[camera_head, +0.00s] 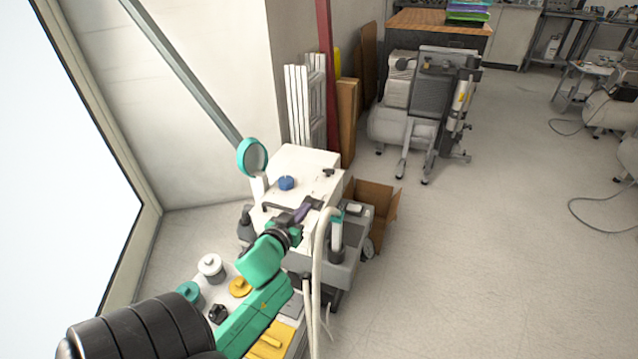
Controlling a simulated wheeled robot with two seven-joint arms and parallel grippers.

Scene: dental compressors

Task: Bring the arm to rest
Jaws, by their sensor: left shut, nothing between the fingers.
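My left arm comes in from the lower left, with black and green links, and reaches toward the white machine (301,163). My left gripper (308,206) is at the arm's far end, in front of the machine's upper part. Its fingers look shut, with nothing seen between them. I cannot tell whether it touches the machine. My right gripper is not in view.
A tray or bench top with a white jar (211,266) and a yellow lid (240,287) lies beneath my arm. A cardboard box (383,209) stands right of the machine. A grey compressor (425,110) stands farther back.

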